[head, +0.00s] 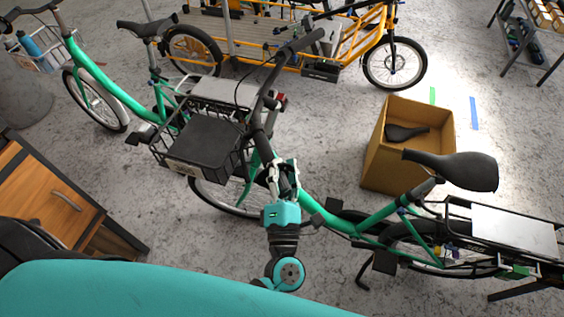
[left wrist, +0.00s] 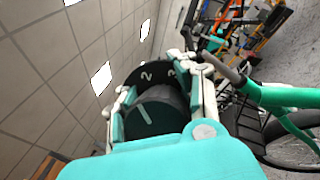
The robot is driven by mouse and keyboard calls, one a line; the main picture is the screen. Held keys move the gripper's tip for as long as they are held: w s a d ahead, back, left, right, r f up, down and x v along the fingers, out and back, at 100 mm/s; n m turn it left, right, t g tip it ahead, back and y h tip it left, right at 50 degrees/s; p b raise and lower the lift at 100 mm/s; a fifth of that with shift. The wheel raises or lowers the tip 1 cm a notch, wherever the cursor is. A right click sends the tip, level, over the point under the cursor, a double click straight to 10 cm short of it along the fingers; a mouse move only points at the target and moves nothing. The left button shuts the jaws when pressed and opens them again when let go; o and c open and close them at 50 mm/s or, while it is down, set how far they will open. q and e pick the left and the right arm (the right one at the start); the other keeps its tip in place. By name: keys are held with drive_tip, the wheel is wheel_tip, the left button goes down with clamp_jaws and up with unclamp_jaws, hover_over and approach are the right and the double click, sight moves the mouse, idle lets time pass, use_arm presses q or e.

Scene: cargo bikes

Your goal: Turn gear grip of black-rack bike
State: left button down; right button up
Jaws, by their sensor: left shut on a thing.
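The near green bike (head: 375,222) stands with its front to the left, with a black rear rack (head: 455,208) and a dark front box. Its handlebar (head: 259,122) runs down toward me. My left gripper (head: 283,168) is shut around the near end of that handlebar. The left wrist view shows the black gear grip (left wrist: 152,115) between the two fingers, with a white line on it. Beside the line, a dark ring (left wrist: 148,76) carries the numbers 2 and 3. In the head view the gripper hides the gear grip. My right gripper is not in view.
A cardboard box (head: 375,160) with a black saddle stands behind the bike. Another green bike (head: 95,70) is at the far left, and an orange cargo bike (head: 365,35) is at the back. A wooden cabinet (head: 50,190) is at the left. Open floor lies at the right.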

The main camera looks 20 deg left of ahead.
use_arm(q)
drive_tip(key=shift+a, duration=0.2)
drive_tip(key=c, duration=0.9)
unclamp_jaws()
drive_tip(key=shift+s+a, duration=0.1)
drive_tip(key=shift+o, duration=0.2)
drive_tip(key=shift+s+d+f, duration=0.1)
drive_tip(key=shift+s+d, duration=0.1)
drive_tip(key=shift+d, duration=0.05)
drive_tip(key=v, duration=1.1)
drive_tip(key=shift+s, duration=0.25)
drive_tip(key=shift+d, duration=0.1)
